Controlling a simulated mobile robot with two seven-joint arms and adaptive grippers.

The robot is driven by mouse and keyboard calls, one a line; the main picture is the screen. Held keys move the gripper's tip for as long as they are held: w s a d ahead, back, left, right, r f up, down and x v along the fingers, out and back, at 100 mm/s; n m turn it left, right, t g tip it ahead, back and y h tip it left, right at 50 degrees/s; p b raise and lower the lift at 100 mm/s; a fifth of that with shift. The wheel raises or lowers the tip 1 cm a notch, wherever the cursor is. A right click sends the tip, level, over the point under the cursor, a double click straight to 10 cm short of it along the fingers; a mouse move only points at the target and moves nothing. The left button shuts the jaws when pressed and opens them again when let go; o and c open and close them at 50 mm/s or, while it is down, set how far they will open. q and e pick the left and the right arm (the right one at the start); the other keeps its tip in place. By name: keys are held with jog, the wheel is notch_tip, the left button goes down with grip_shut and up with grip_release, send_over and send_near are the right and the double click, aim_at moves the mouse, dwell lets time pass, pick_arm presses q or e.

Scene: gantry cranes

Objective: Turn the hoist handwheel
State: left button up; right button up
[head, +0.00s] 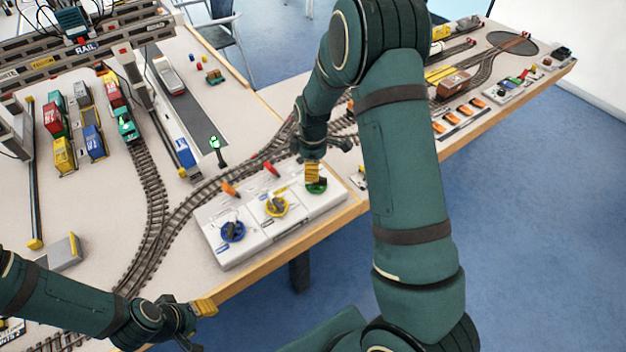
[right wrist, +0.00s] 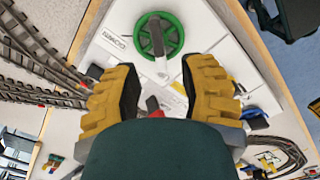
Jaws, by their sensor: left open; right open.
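A white control panel (head: 262,240) on the table's near edge carries a blue handwheel (head: 232,232), a yellow handwheel (head: 276,207) and a green handwheel (head: 317,188). Their labels are too small to read, so I cannot tell which is the hoist one. My right gripper (head: 312,172) is just above the green handwheel and partly hides it. In the right wrist view the yellow fingers (right wrist: 163,75) are apart with nothing between them, and the green wheel (right wrist: 178,38) with its grey crank knob lies ahead of their tips. My left gripper (head: 204,308) is open and empty by the table's front edge.
Orange (head: 228,188) and red levers (head: 271,169) stand behind the wheels on the panel. Curved rail track (head: 150,190) runs behind and left. A gantry crane (head: 85,48) stands over coloured containers (head: 93,140) at the upper left. A second control box (head: 510,88) sits far right.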

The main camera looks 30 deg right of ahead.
notch_tip(320, 180, down, 5)
jog(key=shift+r+b, duration=0.1)
jog(key=shift+b, duration=0.2)
grip_shut()
